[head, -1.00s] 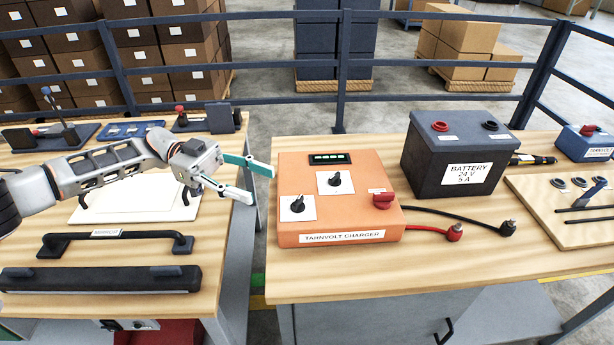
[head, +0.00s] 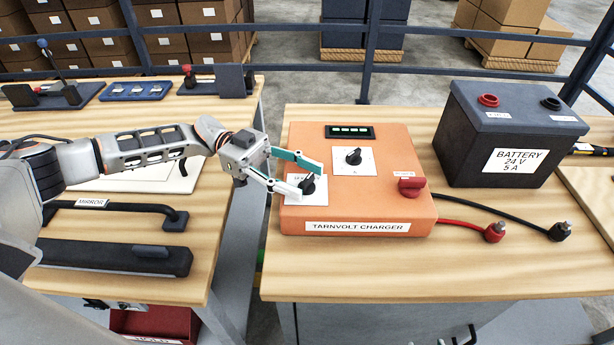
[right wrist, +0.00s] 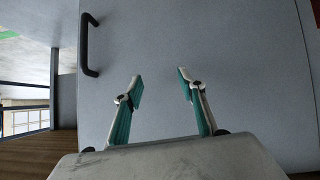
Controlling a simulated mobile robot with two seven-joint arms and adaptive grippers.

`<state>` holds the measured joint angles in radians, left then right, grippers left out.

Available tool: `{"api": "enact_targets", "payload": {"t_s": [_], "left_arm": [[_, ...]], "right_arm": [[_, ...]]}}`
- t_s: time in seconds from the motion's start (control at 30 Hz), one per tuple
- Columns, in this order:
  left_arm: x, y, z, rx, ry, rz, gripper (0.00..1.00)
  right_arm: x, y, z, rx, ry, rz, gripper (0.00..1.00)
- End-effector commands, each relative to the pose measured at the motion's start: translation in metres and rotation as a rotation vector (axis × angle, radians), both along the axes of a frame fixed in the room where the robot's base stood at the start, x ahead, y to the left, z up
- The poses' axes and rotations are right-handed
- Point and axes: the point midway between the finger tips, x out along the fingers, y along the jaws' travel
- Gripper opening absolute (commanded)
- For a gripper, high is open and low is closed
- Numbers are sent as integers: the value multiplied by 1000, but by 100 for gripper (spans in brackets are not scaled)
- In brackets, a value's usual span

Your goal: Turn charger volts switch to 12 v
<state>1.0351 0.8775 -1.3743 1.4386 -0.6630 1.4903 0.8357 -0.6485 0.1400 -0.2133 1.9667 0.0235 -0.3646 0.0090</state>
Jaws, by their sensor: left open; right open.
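The orange Tarnvolt charger (head: 300,224) sits on the right-hand wooden table. A black knob on a white plate, the left switch (head: 308,185), is at its left side. A second black knob (head: 353,157) on a white plate sits further back, and a red knob (head: 411,186) is at the right. The volts label is too small to read. My left gripper (head: 311,176) is open, with its fingertips at the left knob, one finger on each side; contact cannot be told. My right gripper (right wrist: 158,82) is open and empty in front of a grey cabinet panel.
A battery marked 24 V 5 A (head: 505,135) stands right of the charger. Red and black cables (head: 493,231) lie on the table beside it. The left table holds a mirror handle (head: 110,205) and a dark bar (head: 115,257). A gap separates the tables.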

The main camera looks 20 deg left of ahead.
Motion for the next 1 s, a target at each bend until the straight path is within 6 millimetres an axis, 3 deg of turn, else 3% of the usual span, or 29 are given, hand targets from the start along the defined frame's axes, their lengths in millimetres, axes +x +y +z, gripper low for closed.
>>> {"api": "enact_targets", "payload": {"t_s": [0.2, 0.47, 0.63, 1.0], "left_arm": [[-4, -16, 0, -1, 0, 0, 46], [-4, -17, -1, -1, 1, 1, 46], [-4, -17, -1, -1, 1, 0, 7], [-5, -17, 2, 0, 1, 29, 7]], "right_arm": [[-1, -1, 1, -2, 5, 0, 40], [-1, -1, 0, -4, 7, 0, 40], [-1, -1, 0, -4, 6, 0, 40], [4, -1, 16, -3, -8, 0, 40]]}}
